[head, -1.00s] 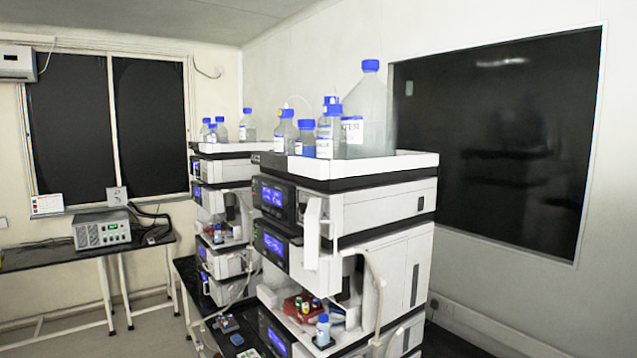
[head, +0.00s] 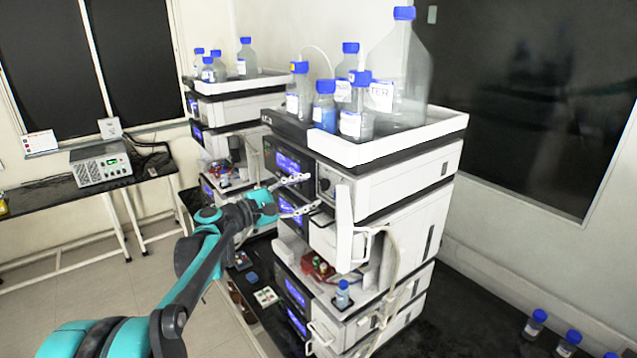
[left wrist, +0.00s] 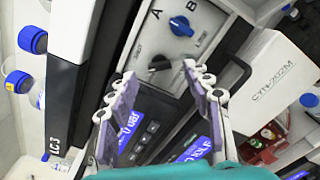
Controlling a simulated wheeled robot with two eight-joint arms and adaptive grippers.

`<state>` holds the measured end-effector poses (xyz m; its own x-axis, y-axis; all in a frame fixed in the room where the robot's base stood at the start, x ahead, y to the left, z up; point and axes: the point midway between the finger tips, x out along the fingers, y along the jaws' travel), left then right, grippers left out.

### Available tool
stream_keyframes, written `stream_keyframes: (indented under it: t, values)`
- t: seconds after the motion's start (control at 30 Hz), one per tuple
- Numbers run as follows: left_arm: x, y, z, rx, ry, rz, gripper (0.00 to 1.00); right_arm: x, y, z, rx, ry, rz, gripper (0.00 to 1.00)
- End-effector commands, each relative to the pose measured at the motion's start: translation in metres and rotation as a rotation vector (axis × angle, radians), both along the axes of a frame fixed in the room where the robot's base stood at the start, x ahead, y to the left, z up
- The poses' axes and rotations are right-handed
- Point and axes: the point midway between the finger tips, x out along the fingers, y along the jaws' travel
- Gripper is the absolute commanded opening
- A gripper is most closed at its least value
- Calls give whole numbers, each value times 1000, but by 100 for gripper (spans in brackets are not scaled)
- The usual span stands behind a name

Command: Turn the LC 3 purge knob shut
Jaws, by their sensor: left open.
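The near instrument stack (head: 400,195) carries the label LC 3 (left wrist: 55,143) in the left wrist view. Its pump face has a small black knob (left wrist: 158,63), which I take for the purge knob, and a blue knob (left wrist: 181,26) between the letters A and B. Small print beside the black knob is too blurred to read. My left gripper (head: 303,194) is open and empty in front of that face. In the left wrist view its two fingers (left wrist: 167,78) stand either side of the black knob's line, apparently short of it. My right gripper is not in view.
Bottles stand in the white top tray (head: 385,150). A white upright handle part (head: 345,225) and tubing sit right of the knob area. A second stack (head: 225,125) stands behind to the left. Small bottles (head: 537,323) stand on the black bench at lower right.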

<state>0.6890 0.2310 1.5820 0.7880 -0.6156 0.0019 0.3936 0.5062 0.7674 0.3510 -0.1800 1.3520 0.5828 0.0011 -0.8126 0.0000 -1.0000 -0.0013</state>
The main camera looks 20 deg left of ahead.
Motion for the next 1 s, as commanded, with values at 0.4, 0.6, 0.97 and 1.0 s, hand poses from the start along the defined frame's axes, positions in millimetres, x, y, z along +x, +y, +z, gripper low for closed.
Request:
stream_keyframes:
  t: [0.4,0.6,0.97,1.0]
  values:
    - [29,-23,0,2,-1,1,50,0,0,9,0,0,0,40]
    - [29,-23,0,2,0,2,42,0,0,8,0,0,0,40]
    - [29,-23,0,6,-3,2,0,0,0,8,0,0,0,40]
    - [29,-23,0,9,-6,1,0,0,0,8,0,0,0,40]
